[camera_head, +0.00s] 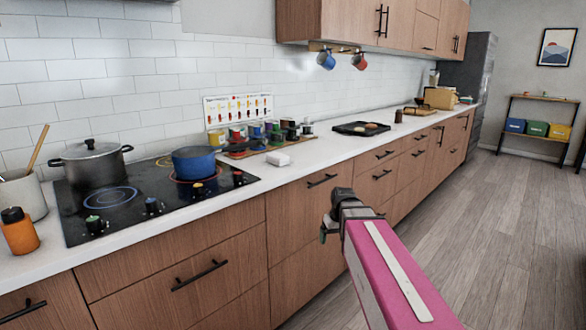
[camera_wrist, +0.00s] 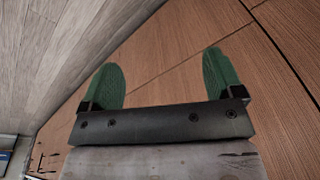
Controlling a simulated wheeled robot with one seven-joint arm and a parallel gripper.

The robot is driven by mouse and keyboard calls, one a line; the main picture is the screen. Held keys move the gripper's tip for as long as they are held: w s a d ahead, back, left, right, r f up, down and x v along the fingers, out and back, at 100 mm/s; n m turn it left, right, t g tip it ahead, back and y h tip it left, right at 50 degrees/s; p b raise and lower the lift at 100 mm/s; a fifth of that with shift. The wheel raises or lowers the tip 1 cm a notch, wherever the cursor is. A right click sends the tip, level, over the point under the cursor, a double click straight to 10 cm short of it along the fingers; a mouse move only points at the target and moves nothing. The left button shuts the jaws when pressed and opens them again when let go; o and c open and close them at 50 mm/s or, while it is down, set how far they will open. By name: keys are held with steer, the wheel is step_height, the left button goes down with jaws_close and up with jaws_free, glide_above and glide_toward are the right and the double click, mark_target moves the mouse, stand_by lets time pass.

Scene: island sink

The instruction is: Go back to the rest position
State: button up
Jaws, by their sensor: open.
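My gripper (camera_wrist: 160,82) shows in the wrist view with two green fingers spread well apart and nothing between them. Brown wooden cabinet fronts fill the view beyond the fingers. In the head view my gripper (camera_head: 327,230) is at the end of my pink arm, in front of the lower cabinets (camera_head: 297,228) and below the countertop level. It appears apart from the cabinet fronts, though the exact gap is hard to tell.
The white countertop (camera_head: 300,155) holds a black cooktop (camera_head: 135,206) with a grey pot (camera_head: 92,165) and a blue pot (camera_head: 195,162). Several colored jars (camera_head: 262,133) and a dark tray (camera_head: 361,128) stand farther along. The wood floor (camera_head: 500,210) at right is clear.

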steer(key=s+d+f+m+g+h, duration=0.1)
steer(key=s+d+f+m, duration=0.1)
steer(key=s+f, duration=1)
steer(key=shift+d+f+m, duration=0.4)
steer(key=shift+d+f, duration=0.35)
steer(key=shift+d, duration=0.1)
